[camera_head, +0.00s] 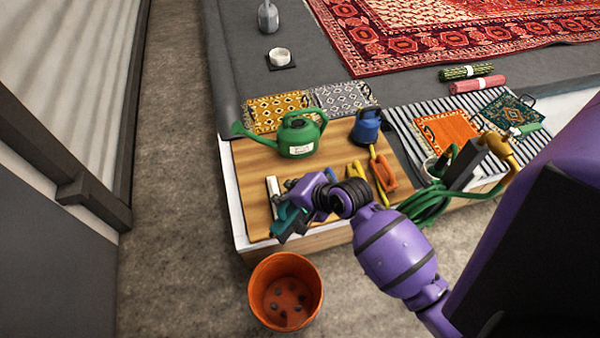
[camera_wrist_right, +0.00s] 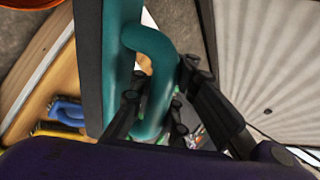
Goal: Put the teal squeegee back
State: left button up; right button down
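The teal squeegee (camera_head: 280,223) is at the front left part of the wooden board (camera_head: 255,180), partly covered by my right gripper (camera_head: 296,208). In the right wrist view its curved teal handle (camera_wrist_right: 159,70) passes between the dark fingers of the right gripper (camera_wrist_right: 155,105), which press on it from both sides. The squeegee's far end is out of that view, and whether it touches the board I cannot tell. My left gripper is not in view.
A green watering can (camera_head: 298,137), a blue can (camera_head: 366,127) and orange-handled and yellow tools (camera_head: 383,173) stand or lie on the board. An orange bucket (camera_head: 285,291) stands on the floor in front. A coiled green hose (camera_head: 430,203) is to the right. Floor at left is clear.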

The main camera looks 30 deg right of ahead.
jog(key=s+d+f+m+t+h+b, duration=0.25)
jog(key=d+f+m+b, duration=0.2)
jog(key=f, duration=0.45)
jog(key=s+d+f+m+t+h+b, duration=0.1)
jog(key=d+f+m+h+b, duration=0.25)
jog(key=f+b, duration=0.4)
jog(key=w+d+f+b, duration=0.1)
jog(key=w+d, duration=0.1)
jog(key=w, duration=0.6)
jog(key=w+d+f+b, duration=0.1)
jog(key=w+d+b, duration=0.1)
jog(key=w, duration=0.7)
jog(key=shift+d+h+b, duration=0.3)
jog(key=c, duration=2.5)
grip_release()
jog(key=shift+r, duration=0.1)
jog(key=o, duration=0.8)
jog(key=shift+s, duration=0.1)
